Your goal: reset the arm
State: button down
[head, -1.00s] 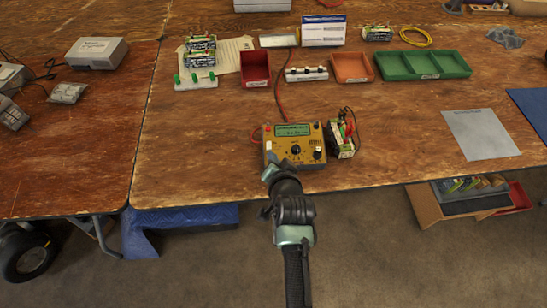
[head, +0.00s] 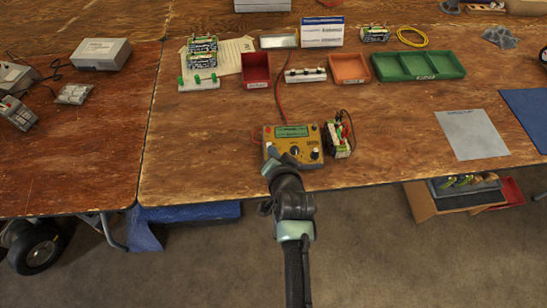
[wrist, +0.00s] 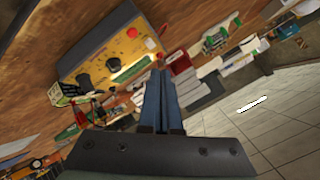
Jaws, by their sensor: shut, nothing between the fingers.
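My gripper (wrist: 160,98) is shut and empty; its two blue-grey fingers lie together in the wrist view. In the head view my arm reaches up from the bottom, and its end covers the lower left part of the yellow charger (head: 291,143). The fingertips are hard to make out there. The charger also shows in the wrist view (wrist: 104,58), tilted, to the left of the fingers. I cannot tell whether the gripper touches it. A battery pack (head: 338,138) with red and black leads stands just right of the charger.
Along the back of the table are a red bin (head: 256,70), an orange bin (head: 349,68) and a green tray (head: 418,65). A grey sheet (head: 472,134) lies at right. An open cardboard box (head: 424,205) is below the table edge. The table left of the charger is clear.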

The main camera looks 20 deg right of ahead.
dwell(0.6)
jog(key=w+a+r+n+t, duration=0.2)
jog(key=r, duration=0.9)
jog(key=w+a+r+n+t, duration=0.2)
jog(key=w+r+t, duration=0.1)
jog(key=r, duration=0.8)
jog(key=w+a+r+n+t, duration=0.2)
jog(key=r, duration=0.9)
jog(key=s+a+r+n+t+y, duration=0.1)
jog(key=s+a+r+t, duration=0.15)
jog(key=r, duration=0.65)
jog(key=s+a+r+n+t, duration=0.1)
jog(key=s+a+r+t, duration=0.15)
jog(key=r, duration=0.65)
jog(key=s+a+r+n+t+y, duration=0.1)
jog(key=s+a+r+n+t, duration=0.2)
jog(key=s+r, duration=1)
jog(key=shift+a+r+t, duration=0.7)
jog(key=shift+a+r, duration=0.15)
